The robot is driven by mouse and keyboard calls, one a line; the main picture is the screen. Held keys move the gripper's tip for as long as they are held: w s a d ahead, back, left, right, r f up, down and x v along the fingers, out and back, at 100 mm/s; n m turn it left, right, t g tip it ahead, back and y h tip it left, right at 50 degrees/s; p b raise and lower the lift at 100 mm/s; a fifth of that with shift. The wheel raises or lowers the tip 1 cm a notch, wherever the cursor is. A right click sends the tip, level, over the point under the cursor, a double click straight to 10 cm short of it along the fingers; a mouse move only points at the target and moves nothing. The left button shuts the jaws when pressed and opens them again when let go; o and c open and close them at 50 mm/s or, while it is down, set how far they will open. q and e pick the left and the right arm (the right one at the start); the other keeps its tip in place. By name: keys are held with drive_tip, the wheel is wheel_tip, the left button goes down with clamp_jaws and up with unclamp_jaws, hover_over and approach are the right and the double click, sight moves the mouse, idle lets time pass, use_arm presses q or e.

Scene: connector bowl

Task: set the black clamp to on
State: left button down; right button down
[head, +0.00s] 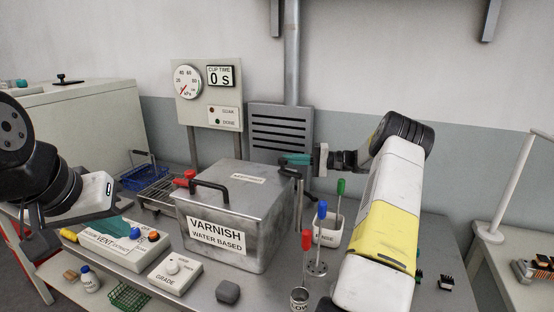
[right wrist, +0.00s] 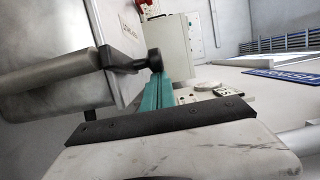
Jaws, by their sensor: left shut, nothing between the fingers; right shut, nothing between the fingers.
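A steel box labelled VARNISH (head: 240,215) stands mid-table with a black handle on its lid. The black clamp (head: 298,190) is at the box's right side, partly hidden, near my right gripper. In the right wrist view a black lever with a round knob (right wrist: 152,60) stands out from the steel box, close beside the teal fingers. My right gripper (head: 290,159) is shut and empty, above the box's right back edge; whether it touches the clamp I cannot tell. A red clamp (head: 184,179) is at the box's left side. My left gripper (head: 118,227) is shut and empty, over the vent panel.
The vent panel (head: 122,250) and a grade box (head: 175,273) lie in front of the steel box. A gauge panel (head: 208,95) stands behind.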

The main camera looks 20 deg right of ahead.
drive_tip(key=shift+s+a, duration=0.1)
drive_tip(key=shift+a, duration=0.25)
idle(0.5)
